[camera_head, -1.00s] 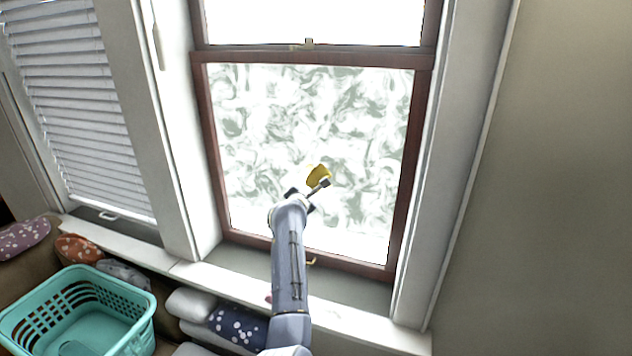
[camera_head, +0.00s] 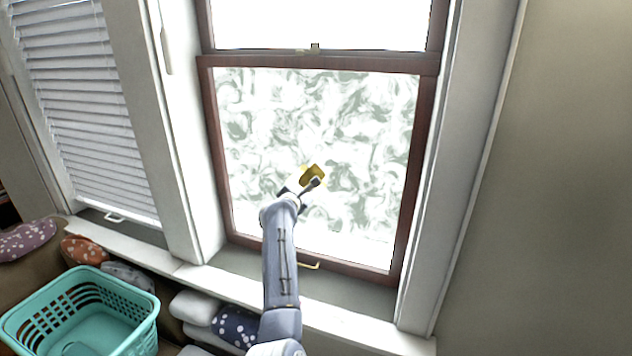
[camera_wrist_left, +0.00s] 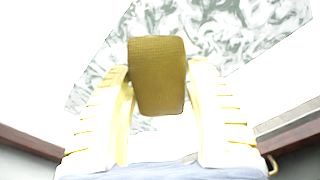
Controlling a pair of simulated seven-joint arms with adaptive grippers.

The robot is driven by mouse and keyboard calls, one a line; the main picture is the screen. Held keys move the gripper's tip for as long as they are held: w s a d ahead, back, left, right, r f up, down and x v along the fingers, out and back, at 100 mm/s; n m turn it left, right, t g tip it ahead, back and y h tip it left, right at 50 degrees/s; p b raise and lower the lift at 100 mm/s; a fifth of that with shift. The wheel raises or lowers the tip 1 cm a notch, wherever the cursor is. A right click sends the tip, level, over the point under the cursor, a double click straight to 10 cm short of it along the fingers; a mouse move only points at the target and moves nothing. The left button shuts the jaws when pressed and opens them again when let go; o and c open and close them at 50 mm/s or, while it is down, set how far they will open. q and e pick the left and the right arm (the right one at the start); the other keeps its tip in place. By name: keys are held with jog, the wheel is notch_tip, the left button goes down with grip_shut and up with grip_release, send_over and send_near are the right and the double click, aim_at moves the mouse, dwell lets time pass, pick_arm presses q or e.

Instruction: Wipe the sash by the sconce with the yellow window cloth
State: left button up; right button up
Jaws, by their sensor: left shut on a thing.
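The yellow window cloth (camera_head: 313,174) is in my left gripper (camera_head: 308,186), in front of the middle of the lower sash. The wrist view shows the folded cloth (camera_wrist_left: 158,75) between the two fingers (camera_wrist_left: 160,118), which are shut on it. I cannot tell whether the cloth touches the pane. The sash (camera_head: 209,125) has a dark red-brown frame, and its glass (camera_head: 350,110) is covered in whitish swirled smears. A brass pull (camera_head: 309,266) is on its bottom rail. No sconce shows. My right gripper is not in view.
A teal laundry basket (camera_head: 140,325) stands at the lower left, beside several cushions (camera_head: 197,307). A white sill (camera_head: 340,318) runs below the window. A blind (camera_head: 80,110) covers the window on the left. A bare wall (camera_head: 560,200) fills the right.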

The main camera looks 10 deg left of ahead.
pick_arm(q)
jog(key=w+a, duration=0.1)
jog(key=a, duration=0.6)
jog(key=shift+w, duration=0.2)
dwell(0.7)
jog(key=s+a, duration=0.1)
jog(key=s, duration=0.5)
dwell(0.5)
jog(key=shift+a, duration=0.1)
jog(key=shift+s+a, duration=0.15)
jog(key=shift+s, duration=0.6)
jog(key=shift+s+a, duration=0.1)
jog(key=shift+s, duration=0.6)
